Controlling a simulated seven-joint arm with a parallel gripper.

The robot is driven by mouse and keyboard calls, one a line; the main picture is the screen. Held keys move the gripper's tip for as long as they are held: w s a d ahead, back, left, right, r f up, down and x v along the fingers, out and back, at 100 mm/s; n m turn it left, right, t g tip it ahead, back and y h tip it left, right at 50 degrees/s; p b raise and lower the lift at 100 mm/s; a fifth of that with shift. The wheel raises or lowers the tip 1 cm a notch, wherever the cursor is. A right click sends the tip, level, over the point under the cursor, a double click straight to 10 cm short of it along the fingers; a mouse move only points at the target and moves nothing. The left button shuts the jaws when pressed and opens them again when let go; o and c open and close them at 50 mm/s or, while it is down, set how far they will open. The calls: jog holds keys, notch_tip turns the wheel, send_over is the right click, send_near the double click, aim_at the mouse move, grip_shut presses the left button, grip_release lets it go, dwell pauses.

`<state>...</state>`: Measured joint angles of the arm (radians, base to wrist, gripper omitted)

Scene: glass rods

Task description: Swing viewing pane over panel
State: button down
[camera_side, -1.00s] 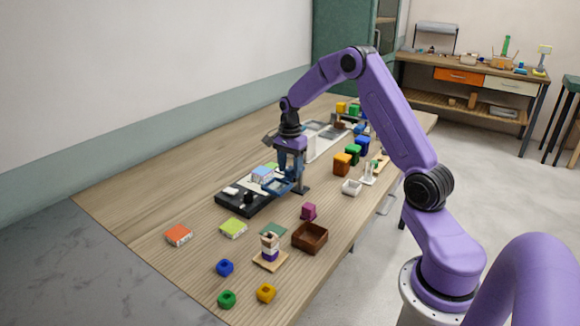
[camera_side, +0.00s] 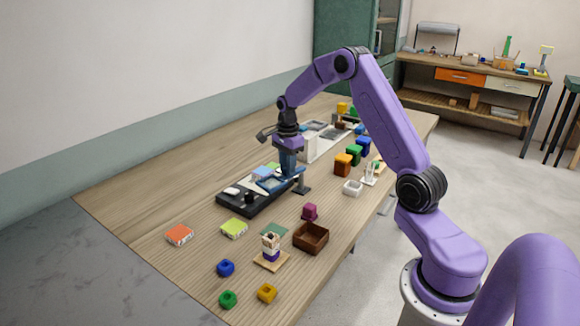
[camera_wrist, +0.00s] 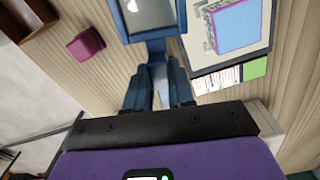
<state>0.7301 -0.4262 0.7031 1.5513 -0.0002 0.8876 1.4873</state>
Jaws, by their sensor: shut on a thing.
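The viewing pane (camera_side: 272,184) is a blue frame around a greyish clear sheet, on an arm that reaches to a dark upright post (camera_side: 303,184). It hangs over the right part of the black panel (camera_side: 240,208) in the side view. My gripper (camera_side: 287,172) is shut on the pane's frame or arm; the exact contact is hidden. In the wrist view the pane (camera_wrist: 150,14) shows at the top, just beyond my blue fingers (camera_wrist: 153,85). The panel carries a white piece and a black knob on its left part.
A magenta cube (camera_side: 310,211), a brown tray (camera_side: 311,238), a white cup (camera_side: 352,187) and coloured blocks (camera_side: 343,164) stand to the right. A lime box (camera_side: 233,228) lies in front. Bare table is at the left.

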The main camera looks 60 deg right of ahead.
jog(key=w+m, duration=0.1)
jog(key=m, duration=0.1)
jog(key=w+d+m, duration=0.1)
jog(key=m, duration=0.1)
jog(key=w+d+m, duration=0.1)
jog(key=m, duration=0.2)
jog(key=shift+w, duration=0.1)
jog(key=shift+w+d+m, duration=0.4)
jog(key=shift+d+m, duration=0.15)
jog(key=shift+m, duration=0.65)
jog(key=c, duration=1)
grip_release()
jog(key=shift+o, duration=0.2)
jog(key=shift+r, duration=0.1)
notch_tip(320, 180, up, 17)
jog(key=shift+r, duration=0.15)
